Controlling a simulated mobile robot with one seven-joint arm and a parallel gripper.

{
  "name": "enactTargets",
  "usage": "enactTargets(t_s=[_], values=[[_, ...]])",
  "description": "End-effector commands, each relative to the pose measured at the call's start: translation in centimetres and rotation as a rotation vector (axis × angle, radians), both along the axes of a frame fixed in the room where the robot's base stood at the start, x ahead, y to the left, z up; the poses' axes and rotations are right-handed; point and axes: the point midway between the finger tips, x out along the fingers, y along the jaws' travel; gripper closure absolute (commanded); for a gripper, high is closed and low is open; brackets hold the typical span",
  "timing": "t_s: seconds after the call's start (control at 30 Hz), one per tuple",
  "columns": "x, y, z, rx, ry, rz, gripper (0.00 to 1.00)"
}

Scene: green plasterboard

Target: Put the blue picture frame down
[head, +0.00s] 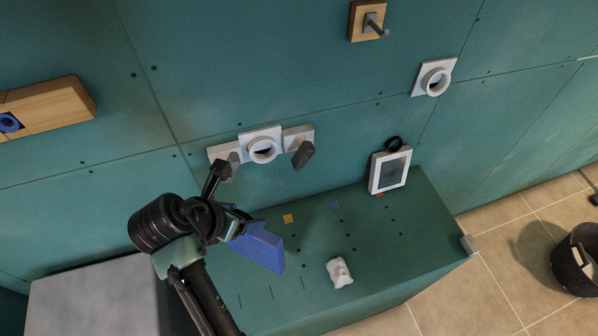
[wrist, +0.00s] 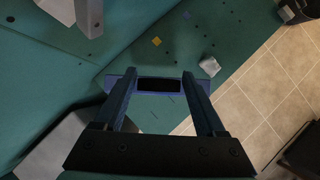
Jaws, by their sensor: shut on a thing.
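The blue picture frame (head: 262,250) is held by my gripper (head: 238,230), tilted, over the left part of the green bench (head: 380,260). In the wrist view the frame (wrist: 158,92) shows end-on as a narrow blue outline with a dark middle, between the two fingers of my gripper (wrist: 159,84). The fingers are shut on its sides. The head view shows bench top below and to the right of the frame; the gap under it cannot be told exactly.
A white crumpled object (head: 340,272) lies on the bench. A white picture frame (head: 390,171) leans at the back right. Yellow (head: 288,218) and blue (head: 335,205) squares mark the top. Grey switches and a white socket (head: 262,149) stick out from the wall.

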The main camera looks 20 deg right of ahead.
Motion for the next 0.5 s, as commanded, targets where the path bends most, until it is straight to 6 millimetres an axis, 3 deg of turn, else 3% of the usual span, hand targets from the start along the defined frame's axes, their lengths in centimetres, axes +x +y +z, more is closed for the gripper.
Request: enactTargets(t_s=[0.13,0.33,0.5], values=[[0.0,0.0,-0.7,-0.002,0.003,0.000,1.00],[-0.1,0.0,-4.2,-0.002,0.004,0.001,1.00],[0.0,0.0,-5.9,-0.002,0.000,0.000,1.00]])
